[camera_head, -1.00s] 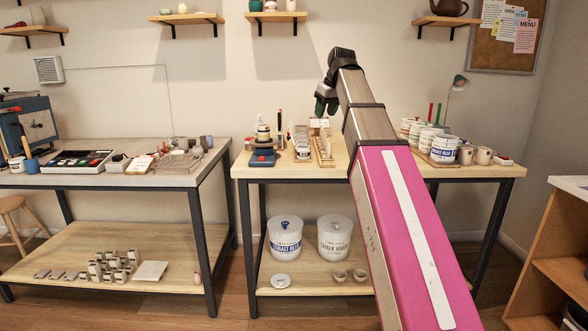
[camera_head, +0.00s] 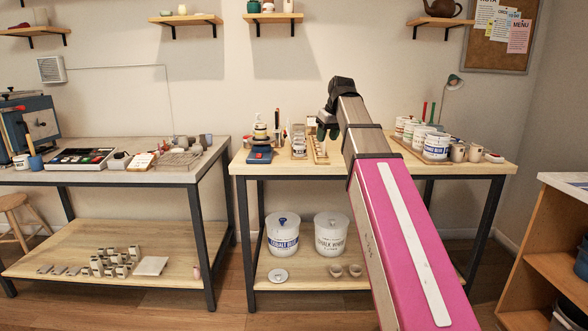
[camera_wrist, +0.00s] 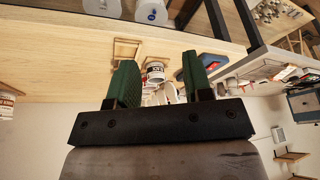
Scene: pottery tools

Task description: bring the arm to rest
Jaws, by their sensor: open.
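My gripper (camera_head: 328,125) hangs at the end of my raised pink and grey arm, over the wooden table (camera_head: 480,172) in the head view. In the wrist view my gripper (camera_wrist: 155,85) shows two green fingers set wide apart with nothing held between them. Beyond the fingers, a small white labelled jar (camera_wrist: 155,72) and a wooden rack (camera_wrist: 127,50) stand on the table. They look apart from the fingers.
Several labelled tubs, including a cobalt blue one (camera_head: 436,147), stand right of my arm. A blue-based stand (camera_head: 260,155) is at the table's left. Two big buckets (camera_head: 283,234) (camera_head: 330,234) sit on the lower shelf. A grey-topped table (camera_head: 120,175) stands left.

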